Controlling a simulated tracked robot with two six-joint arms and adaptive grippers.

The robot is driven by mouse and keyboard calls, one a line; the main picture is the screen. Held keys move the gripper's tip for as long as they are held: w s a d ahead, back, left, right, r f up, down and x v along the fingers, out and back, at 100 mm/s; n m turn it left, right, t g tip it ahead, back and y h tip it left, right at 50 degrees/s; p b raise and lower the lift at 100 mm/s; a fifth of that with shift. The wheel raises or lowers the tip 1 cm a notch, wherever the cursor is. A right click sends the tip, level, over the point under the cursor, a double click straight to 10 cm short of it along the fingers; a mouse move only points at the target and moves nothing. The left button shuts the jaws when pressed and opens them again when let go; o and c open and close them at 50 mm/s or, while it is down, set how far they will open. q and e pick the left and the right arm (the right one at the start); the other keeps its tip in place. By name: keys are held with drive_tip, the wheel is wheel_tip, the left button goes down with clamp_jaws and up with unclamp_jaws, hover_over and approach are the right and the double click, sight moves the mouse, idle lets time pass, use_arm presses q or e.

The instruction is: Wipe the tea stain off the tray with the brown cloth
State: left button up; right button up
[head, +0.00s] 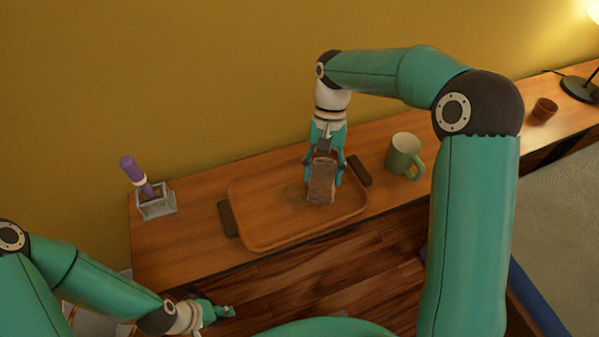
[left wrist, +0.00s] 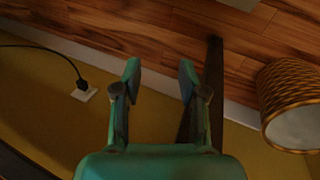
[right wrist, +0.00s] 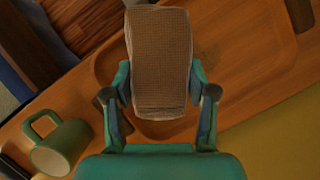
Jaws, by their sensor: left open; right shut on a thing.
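The wooden tray (head: 262,226) with dark handles lies on the wooden bench top. A faint dark stain (head: 293,194) shows on its floor, just left of the cloth. The brown cloth (head: 321,186) is a folded pad, over the right half of the tray; it also shows in the right wrist view (right wrist: 160,55). My right gripper (head: 324,178) is shut on the cloth, with a finger at each side of it. Whether the cloth touches the tray floor is hard to tell. My left gripper (head: 224,312) is open and empty, low in front of the bench.
A green mug (head: 403,157) stands right of the tray; it is close to my right gripper. A purple-handled tool (head: 135,173) stands in a grey holder (head: 158,206) at the left. A small brown pot (head: 545,109) and lamp (head: 580,88) are far right.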

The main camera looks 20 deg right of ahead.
use_arm(q)
drive_tip(key=shift+o, duration=1.1)
use_arm(e)
drive_tip(key=shift+s+d, duration=0.1)
drive_tip(key=shift+d, duration=0.2)
use_arm(q)
drive_tip(key=shift+o, duration=1.3)
drive_tip(key=o, duration=0.3)
drive_tip(key=shift+r, duration=0.2)
use_arm(e)
drive_tip(key=shift+a+f+m+y, duration=0.2)
drive_tip(key=shift+f+m+y, duration=0.1)
drive_tip(key=shift+m, duration=0.5)
use_arm(q)
drive_tip(key=shift+o, duration=0.4)
wheel_tip(320, 180, up, 2)
drive_tip(key=shift+p, duration=1.25)
drive_tip(key=shift+r+p, duration=0.35)
drive_tip(key=shift+r, duration=0.05)
use_arm(e)
drive_tip(key=shift+w+a+f+m+t+y, duration=0.25)
drive_tip(key=shift+w+a+f+m+t, duration=0.5)
drive_tip(key=shift+m, duration=1.9)
drive_tip(key=shift+w+a+m+t+y, duration=0.2)
drive_tip(key=shift+a+m+t, duration=0.3)
drive_tip(key=shift+m+t, duration=1.4)
drive_tip(key=shift+w+a+f+m+t+y, duration=0.25)
drive_tip(key=shift+w+a+f+m, duration=0.3)
drive_tip(key=shift+m, duration=2.8)
